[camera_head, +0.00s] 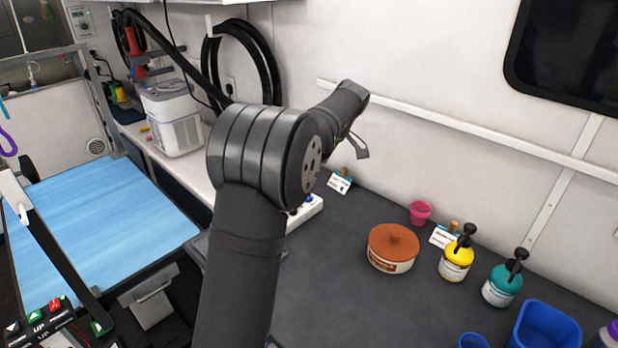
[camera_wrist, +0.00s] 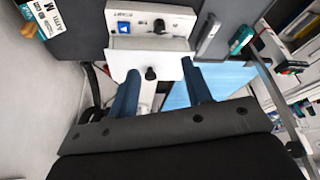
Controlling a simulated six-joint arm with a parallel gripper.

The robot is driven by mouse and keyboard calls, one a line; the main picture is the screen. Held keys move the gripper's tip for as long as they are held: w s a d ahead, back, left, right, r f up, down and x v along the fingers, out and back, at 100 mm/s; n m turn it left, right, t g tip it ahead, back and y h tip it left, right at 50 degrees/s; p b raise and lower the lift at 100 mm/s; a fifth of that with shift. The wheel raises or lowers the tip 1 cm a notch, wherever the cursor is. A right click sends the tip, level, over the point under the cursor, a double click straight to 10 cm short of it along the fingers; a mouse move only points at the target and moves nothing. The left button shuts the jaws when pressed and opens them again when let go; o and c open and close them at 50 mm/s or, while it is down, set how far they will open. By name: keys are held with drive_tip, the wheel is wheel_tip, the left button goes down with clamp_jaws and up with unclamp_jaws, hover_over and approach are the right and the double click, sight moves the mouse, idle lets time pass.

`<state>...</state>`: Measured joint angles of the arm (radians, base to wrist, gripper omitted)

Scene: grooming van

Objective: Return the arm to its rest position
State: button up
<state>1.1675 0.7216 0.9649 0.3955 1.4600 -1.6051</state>
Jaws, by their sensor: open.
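My arm rises through the middle of the head view, bent at a large grey joint. My gripper (camera_head: 358,146) is beyond that joint, above the back of the dark counter (camera_head: 335,285) near the wall, partly hidden by my own arm. In the wrist view, the two blue fingers of my gripper (camera_wrist: 160,68) stand apart with nothing held between them. A white control box (camera_wrist: 150,25) with black knobs lies beyond the fingertips. In the head view this box (camera_head: 306,213) is mostly hidden behind my arm.
A lidded terracotta-topped bowl (camera_head: 391,262), a pink cup (camera_head: 420,213), a yellow pump bottle (camera_head: 456,259), a teal pump bottle (camera_head: 502,284) and a blue bin (camera_head: 545,328) stand on the right of the counter. A wall rail (camera_head: 470,141) runs behind. A blue grooming table (camera_head: 100,215) is at left.

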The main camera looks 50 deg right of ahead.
drive_tip(key=shift+s+r, duration=0.15)
drive_tip(key=shift+r, duration=0.25)
drive_tip(key=shift+f, duration=0.1)
drive_tip(key=x, duration=1.7)
drive_tip(key=shift+f, duration=0.15)
drive_tip(key=shift+d, duration=0.1)
